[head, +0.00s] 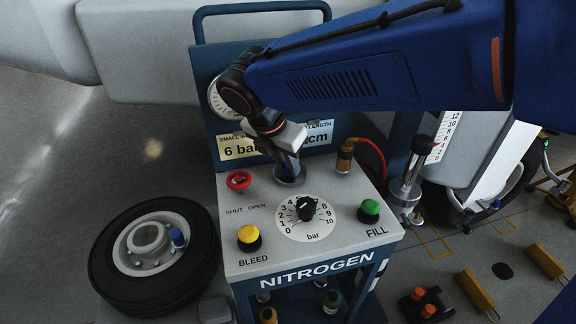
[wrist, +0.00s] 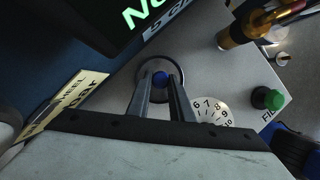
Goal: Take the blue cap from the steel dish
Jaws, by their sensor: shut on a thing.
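The steel dish (head: 300,180) sits on the top of the nitrogen cart, behind the pressure dial. It also shows in the wrist view (wrist: 148,66). The blue cap (wrist: 161,78) is between my fingertips, over the dish in the wrist view. In the head view my gripper (head: 288,172) reaches down into the dish and hides the cap. My gripper is shut on the cap. I cannot tell whether the cap touches the dish's floor.
The cart top (head: 240,210) bears a red valve (head: 239,181), a yellow knob (head: 249,236), a green knob (head: 370,210), a dial knob (head: 306,208) and a brass fitting (head: 345,157). A sign panel stands behind.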

